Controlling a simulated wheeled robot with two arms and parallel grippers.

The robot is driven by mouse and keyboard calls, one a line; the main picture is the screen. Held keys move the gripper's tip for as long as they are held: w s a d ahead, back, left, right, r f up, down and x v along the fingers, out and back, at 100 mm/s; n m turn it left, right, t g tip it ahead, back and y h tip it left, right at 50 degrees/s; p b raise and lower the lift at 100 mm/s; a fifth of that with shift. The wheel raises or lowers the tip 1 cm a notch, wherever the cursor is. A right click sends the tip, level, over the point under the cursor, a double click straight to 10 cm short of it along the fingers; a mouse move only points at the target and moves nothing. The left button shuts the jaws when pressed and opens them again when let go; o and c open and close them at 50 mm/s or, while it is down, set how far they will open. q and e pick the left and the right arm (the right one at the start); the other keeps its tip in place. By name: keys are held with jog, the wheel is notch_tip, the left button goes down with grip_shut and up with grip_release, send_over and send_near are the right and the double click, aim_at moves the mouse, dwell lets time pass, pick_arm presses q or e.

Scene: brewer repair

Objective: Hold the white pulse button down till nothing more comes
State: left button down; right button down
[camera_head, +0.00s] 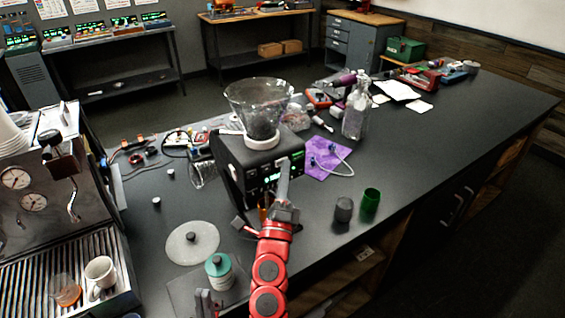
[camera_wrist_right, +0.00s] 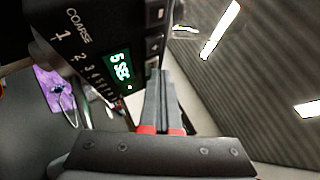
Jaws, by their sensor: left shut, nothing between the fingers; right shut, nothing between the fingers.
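The grinder (camera_head: 247,172) is a black box on the counter with a clear hopper (camera_head: 258,105) on top; something dark is in the hopper's bottom. In the right wrist view its front panel (camera_wrist_right: 100,40) shows a green display (camera_wrist_right: 119,69) reading about "5 SEC" and a column of buttons (camera_wrist_right: 153,45). My right gripper (camera_wrist_right: 163,78) is shut, with its tips at the lower end of that column; contact is unclear. No white button shows clearly; the tips may hide it. In the head view my right gripper (camera_head: 284,170) is at the panel.
An espresso machine (camera_head: 50,215) with a white cup (camera_head: 100,272) stands left. A round pale disc (camera_head: 192,243) and a green-capped jar (camera_head: 219,272) lie near the left gripper. Dark (camera_head: 344,210) and green (camera_head: 371,200) cups stand right of my arm.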

jog(key=shift+s+d, duration=0.45)
jog(key=shift+s, duration=0.15)
dwell(0.3)
jog(key=s+d, duration=0.1)
jog(key=s, duration=0.1)
jog(key=s+d, duration=0.2)
dwell(0.4)
